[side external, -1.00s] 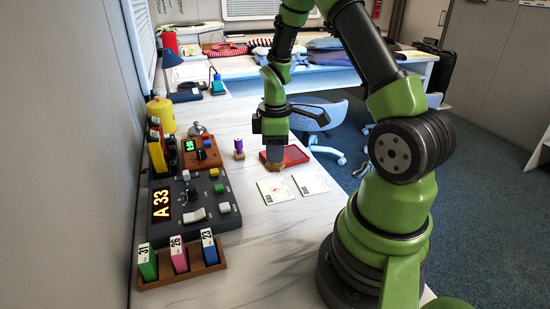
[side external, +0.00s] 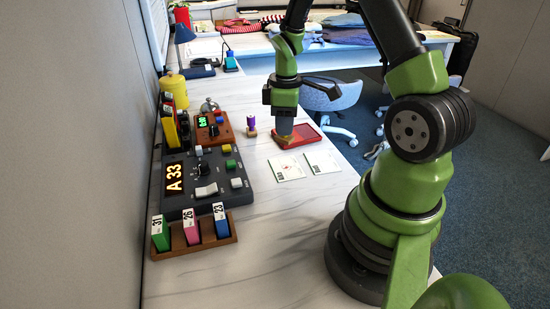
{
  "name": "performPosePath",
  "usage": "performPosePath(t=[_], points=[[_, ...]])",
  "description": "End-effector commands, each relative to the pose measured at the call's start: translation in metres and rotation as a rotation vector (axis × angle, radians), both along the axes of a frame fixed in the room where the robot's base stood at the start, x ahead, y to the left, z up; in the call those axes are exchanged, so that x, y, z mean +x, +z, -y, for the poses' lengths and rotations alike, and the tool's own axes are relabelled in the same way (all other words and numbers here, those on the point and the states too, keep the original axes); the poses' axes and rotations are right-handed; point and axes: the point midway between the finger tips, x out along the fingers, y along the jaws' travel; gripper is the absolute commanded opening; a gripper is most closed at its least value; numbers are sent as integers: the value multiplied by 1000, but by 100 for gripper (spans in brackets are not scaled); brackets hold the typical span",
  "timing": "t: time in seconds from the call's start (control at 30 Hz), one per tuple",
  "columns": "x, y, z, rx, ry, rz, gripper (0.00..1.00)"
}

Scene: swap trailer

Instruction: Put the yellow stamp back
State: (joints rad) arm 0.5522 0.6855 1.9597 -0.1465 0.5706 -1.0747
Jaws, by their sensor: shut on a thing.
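My gripper (side external: 285,128) points straight down and is shut on a stamp (side external: 285,143). Only the stamp's tan, wood-coloured base shows below the fingers. Its handle and colour are hidden by the fingers. The stamp is at the left front part of a red ink pad (side external: 309,132), just behind the white cards. I cannot tell whether its base touches anything. Another stamp, with a purple handle (side external: 251,122) on a wooden base, stands upright on the table to the left of my gripper.
Two printed white cards (side external: 286,168) (side external: 321,162) lie in front of the pad. On the left are a grey console (side external: 208,177) reading "A 33", a wooden rack (side external: 184,245) of numbered blocks, a small timer box (side external: 214,131) and a yellow canister (side external: 174,89). The front table is clear.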

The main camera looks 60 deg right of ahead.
Motion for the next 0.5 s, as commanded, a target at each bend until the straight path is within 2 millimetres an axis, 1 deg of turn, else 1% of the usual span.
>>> performPosePath(t=[0.2,0.3,0.4,0.5], points=[[44,9,18,-2,-281,4,10],[63,16,24,0,-424,2,10],[77,21,29,0,-546,3,10],[86,26,31,1,-631,3,10]])
